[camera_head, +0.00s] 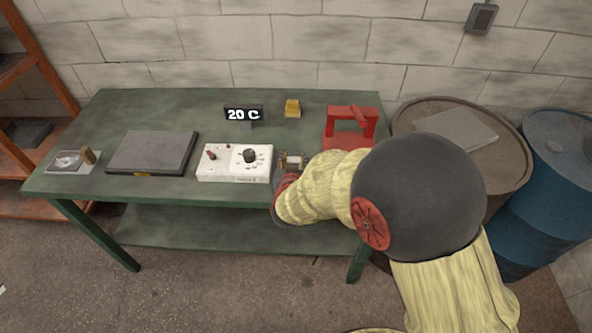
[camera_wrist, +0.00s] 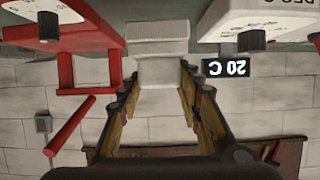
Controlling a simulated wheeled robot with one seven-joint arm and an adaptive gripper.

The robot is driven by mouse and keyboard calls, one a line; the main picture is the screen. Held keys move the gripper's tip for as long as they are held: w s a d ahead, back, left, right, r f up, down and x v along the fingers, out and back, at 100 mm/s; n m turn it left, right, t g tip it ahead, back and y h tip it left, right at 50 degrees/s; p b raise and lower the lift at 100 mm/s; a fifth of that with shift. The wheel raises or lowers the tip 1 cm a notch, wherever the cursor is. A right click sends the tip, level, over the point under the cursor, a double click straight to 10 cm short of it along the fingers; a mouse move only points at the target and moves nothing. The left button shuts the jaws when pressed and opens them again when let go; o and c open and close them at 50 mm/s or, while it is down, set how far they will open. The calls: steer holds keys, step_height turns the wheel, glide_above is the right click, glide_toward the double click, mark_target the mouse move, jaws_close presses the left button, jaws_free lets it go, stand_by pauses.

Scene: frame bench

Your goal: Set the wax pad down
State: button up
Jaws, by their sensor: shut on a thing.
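The wax pad, seen as a pale white block (camera_wrist: 160,68), is between the fingers of my gripper (camera_wrist: 158,85) in the wrist view. My gripper is shut on its sides. In the head view my gripper (camera_head: 292,162) is over the right part of the green bench (camera_head: 185,104), just right of the white control box. A small pale part of the pad (camera_head: 293,160) shows between its fingers. My arm hides the bench below and to the right. I cannot tell whether the pad touches the bench.
The control box (camera_head: 233,163) has a dark knob. A dark flat plate (camera_head: 152,152) and a small tray (camera_head: 60,168) lie left. A "20 C" display (camera_head: 243,114), yellow block (camera_head: 292,108) and red frame (camera_head: 350,125) stand behind. Drums (camera_head: 555,165) stand right. The back left of the bench is clear.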

steer(key=shift+w+d+f, duration=0.35)
steer(key=shift+w+f, duration=0.15)
steer(key=shift+f, duration=0.25)
steer(key=shift+w+d+f+b, duration=0.1)
steer(key=shift+w+f+b, duration=0.1)
steer(key=shift+f+b, duration=1.15)
steer(key=shift+f+p, duration=0.35)
steer(key=shift+f, duration=0.1)
steer(key=shift+f, duration=0.1)
steer(key=o, duration=1.1)
steer(key=shift+c, duration=0.2)
steer(key=shift+o, duration=0.5)
